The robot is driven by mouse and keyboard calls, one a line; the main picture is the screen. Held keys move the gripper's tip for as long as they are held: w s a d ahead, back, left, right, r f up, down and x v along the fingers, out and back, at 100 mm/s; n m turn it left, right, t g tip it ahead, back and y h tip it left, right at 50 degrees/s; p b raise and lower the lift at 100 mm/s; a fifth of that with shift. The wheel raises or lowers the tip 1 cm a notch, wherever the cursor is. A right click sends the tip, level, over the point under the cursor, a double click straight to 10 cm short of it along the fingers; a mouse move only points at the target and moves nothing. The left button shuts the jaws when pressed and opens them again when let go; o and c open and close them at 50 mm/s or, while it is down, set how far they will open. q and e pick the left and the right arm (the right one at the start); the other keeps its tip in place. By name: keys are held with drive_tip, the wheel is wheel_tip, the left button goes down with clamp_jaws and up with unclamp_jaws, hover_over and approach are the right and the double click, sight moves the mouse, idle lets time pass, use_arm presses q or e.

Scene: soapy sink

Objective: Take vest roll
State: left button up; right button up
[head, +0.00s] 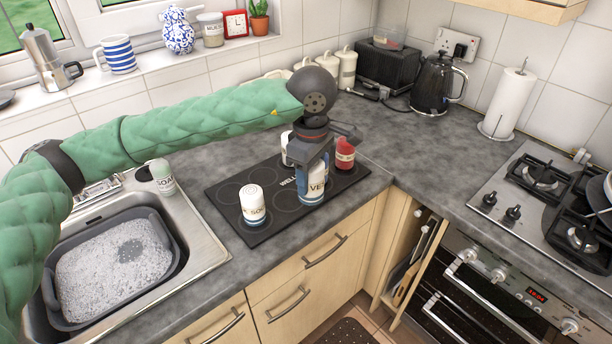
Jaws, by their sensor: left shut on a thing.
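The vest roll (315,188) is a white and blue cylinder with a label reading "VES". It is upright over the front right part of a black tray (247,237) with round recesses. My left gripper (316,172) points down from above and is shut on the vest roll, its fingers hiding part of it. I cannot tell whether the roll's base touches the tray. My right gripper is not in view.
On the tray stand a white roll marked "SO" (253,203), a red item (345,152) and a white item (286,158), partly hidden. A soapy basin (165,235) and soap bottle (162,177) are left. The right counter (425,150) is mostly clear.

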use_arm(q)
drive_tip(key=shift+s+r, duration=0.1)
drive_tip(key=shift+r, duration=0.05)
idle(0.3)
drive_tip(key=shift+r+b, duration=0.3)
drive_tip(key=shift+r, duration=0.4)
